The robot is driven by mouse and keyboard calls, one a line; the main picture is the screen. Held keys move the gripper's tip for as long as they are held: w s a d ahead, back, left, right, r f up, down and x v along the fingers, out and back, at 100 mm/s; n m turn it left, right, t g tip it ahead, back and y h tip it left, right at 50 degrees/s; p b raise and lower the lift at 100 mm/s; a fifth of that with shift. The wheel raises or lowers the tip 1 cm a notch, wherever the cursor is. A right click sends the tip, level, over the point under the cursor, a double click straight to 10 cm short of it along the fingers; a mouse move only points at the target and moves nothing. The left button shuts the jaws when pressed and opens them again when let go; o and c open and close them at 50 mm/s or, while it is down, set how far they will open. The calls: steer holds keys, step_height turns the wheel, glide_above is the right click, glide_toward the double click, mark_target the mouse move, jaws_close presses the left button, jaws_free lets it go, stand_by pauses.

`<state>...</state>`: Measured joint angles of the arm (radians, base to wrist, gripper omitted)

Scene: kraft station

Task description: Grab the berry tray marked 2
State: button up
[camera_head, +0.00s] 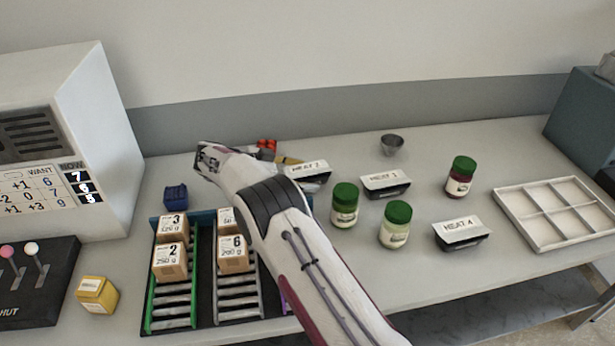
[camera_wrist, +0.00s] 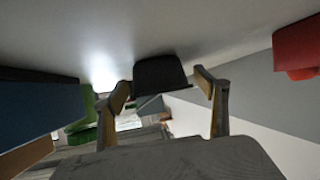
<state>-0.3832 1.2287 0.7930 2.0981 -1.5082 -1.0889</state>
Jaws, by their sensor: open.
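A black tray with a white label that seems to read MEAT 2 (camera_head: 307,172) lies on the counter behind my forearm. I make out no label that says berry. My gripper (camera_head: 288,160) is mostly hidden behind my arm; a yellowish finger part shows just left of this tray. In the wrist view my open gripper (camera_wrist: 165,88) has a finger on each side of a black tray-like body (camera_wrist: 161,72), probably the same tray. I cannot tell whether the fingers touch it. Similar black trays marked 1 (camera_head: 386,186) and 4 (camera_head: 462,233) lie to the right.
Green-lidded jars (camera_head: 345,206) stand right of my arm. A rack (camera_head: 196,310) with several numbered boxes is at the left, near a small blue crate (camera_head: 175,196). A red item (camera_head: 266,144) lies behind the gripper. A white divided tray (camera_head: 560,212) is at the right.

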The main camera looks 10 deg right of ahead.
mark_target(303, 172)
steer(key=c, duration=1.4)
steer(key=shift+r, duration=5)
